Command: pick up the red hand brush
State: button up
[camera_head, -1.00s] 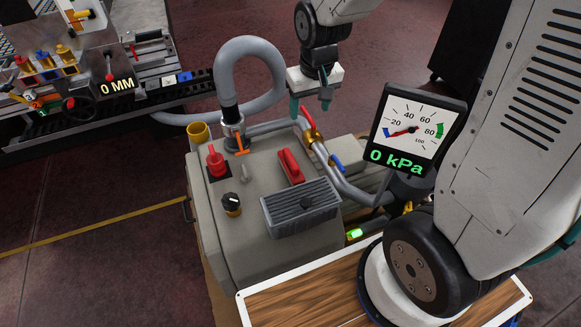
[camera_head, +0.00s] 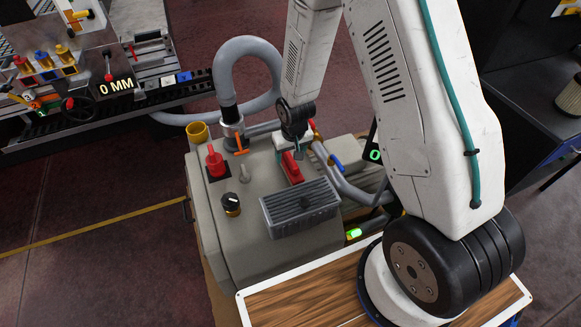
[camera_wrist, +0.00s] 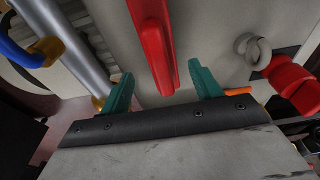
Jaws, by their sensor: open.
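The red hand brush (camera_head: 292,170) lies on the grey top of the vacuum unit, behind the ribbed dark grey box. My gripper (camera_head: 287,152) is low over the far end of the brush in the head view and covers part of it. In the wrist view, the brush (camera_wrist: 155,45) runs lengthwise from the top edge down to the gap between the two teal fingers of my gripper (camera_wrist: 163,86). The fingers are apart, one to each side of its line, and do not visibly touch it. I cannot tell the exact height between fingertips and brush.
The ribbed box (camera_head: 300,208) stands in front of the brush. A red rotary handle (camera_head: 215,162), a black knob (camera_head: 231,205) and a small grey toggle (camera_head: 244,173) are to the left. Grey hose (camera_head: 249,48) and pipes with a blue-handled valve (camera_head: 336,162) run behind and right.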

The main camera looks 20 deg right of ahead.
jog(key=shift+a+f, duration=0.15)
jog(key=shift+f, duration=1.75)
jog(key=c, duration=1.1)
jog(key=shift+c, duration=0.2)
notch_tip(320, 180, up, 10)
jog(key=shift+r, duration=0.1)
